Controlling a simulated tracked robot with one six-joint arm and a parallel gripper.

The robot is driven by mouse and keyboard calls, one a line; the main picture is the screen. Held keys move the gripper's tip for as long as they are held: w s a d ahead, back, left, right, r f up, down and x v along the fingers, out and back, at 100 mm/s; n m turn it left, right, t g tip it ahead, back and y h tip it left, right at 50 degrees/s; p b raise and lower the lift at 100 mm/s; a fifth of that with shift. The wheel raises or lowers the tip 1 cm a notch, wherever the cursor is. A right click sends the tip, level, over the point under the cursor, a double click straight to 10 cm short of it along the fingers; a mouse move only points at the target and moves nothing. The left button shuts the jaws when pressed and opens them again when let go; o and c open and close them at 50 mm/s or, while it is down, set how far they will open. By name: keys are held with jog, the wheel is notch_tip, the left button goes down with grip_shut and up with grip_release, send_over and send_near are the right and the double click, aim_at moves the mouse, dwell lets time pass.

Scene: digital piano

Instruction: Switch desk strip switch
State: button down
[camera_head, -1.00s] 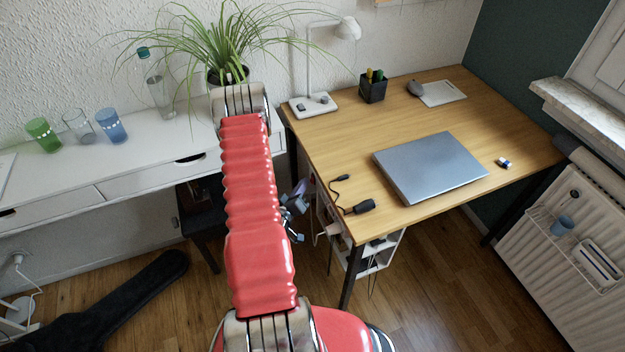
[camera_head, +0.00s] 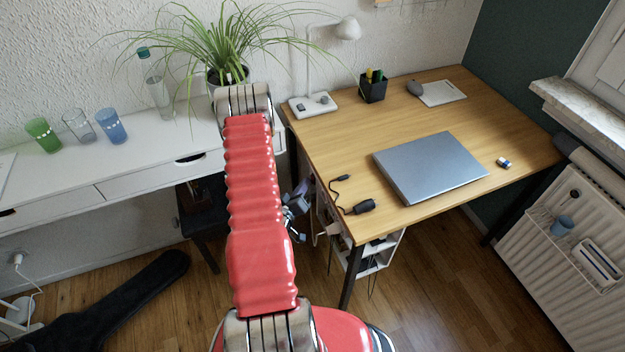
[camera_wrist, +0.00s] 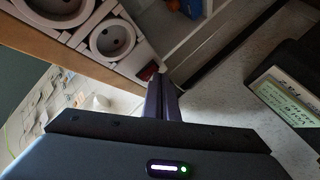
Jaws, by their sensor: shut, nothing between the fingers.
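The desk strip (camera_wrist: 108,36) crosses the upper left of the wrist view, with round sockets in a pale housing. Its small dark red switch (camera_wrist: 148,71) is at the strip's near end. My gripper (camera_wrist: 163,82) is shut and empty, its dark fingertips right beside the switch in the picture. I cannot tell whether they touch it. In the head view my gripper (camera_head: 296,207) is small, beside the desk's left side and partly hidden by my red arm. I cannot make out the switch there.
The wooden desk (camera_head: 345,130) holds a closed laptop (camera_head: 430,167), a cable (camera_head: 348,200) and a lamp (camera_head: 312,100). A white side table (camera_head: 60,190) with glasses and a plant is at left.

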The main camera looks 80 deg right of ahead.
jog(key=shift+w, duration=0.1)
jog(key=shift+w+a+r, duration=0.15)
jog(key=shift+w+a, duration=0.35)
jog(key=shift+w, duration=0.25)
jog(key=shift+w+a+r, duration=0.15)
jog(key=shift+w+a, duration=0.25)
jog(key=shift+w, duration=0.3)
jog(key=shift+w+a+r, duration=0.2)
jog(key=shift+w+a, duration=0.25)
jog(key=shift+w, duration=0.25)
jog(key=shift+w+a+r, duration=0.15)
jog(key=shift+w+a, duration=0.25)
jog(key=shift+w, duration=0.3)
